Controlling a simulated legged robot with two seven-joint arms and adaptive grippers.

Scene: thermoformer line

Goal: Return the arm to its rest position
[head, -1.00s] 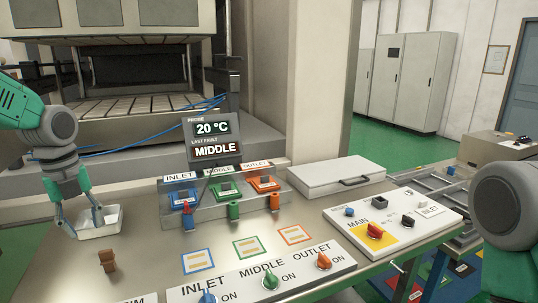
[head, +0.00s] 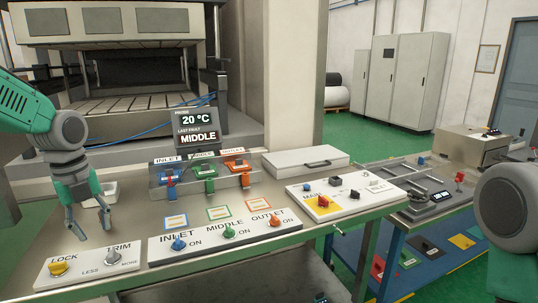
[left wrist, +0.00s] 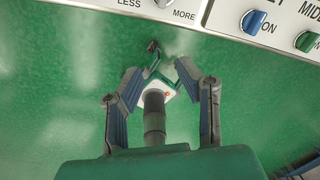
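My left arm (head: 66,145) comes in from the left in the head view. Its gripper (head: 91,232) hangs fingers down, apart from the bench things, over the area near the LOCK and TRIM panel (head: 92,265). In the left wrist view the two fingers (left wrist: 156,72) are spread, and the gripper is open. Green floor shows below them. A dark cylinder with a white and green part shows between the fingers; I cannot tell what it is. My right arm shows only as a rounded joint (head: 508,207) at the right edge. The right gripper is out of view.
The INLET, MIDDLE and OUTLET knob panel (head: 225,237) lies right of the left gripper. Behind are a white tray (head: 104,187), the display (head: 194,130) reading MIDDLE, and coloured connectors.

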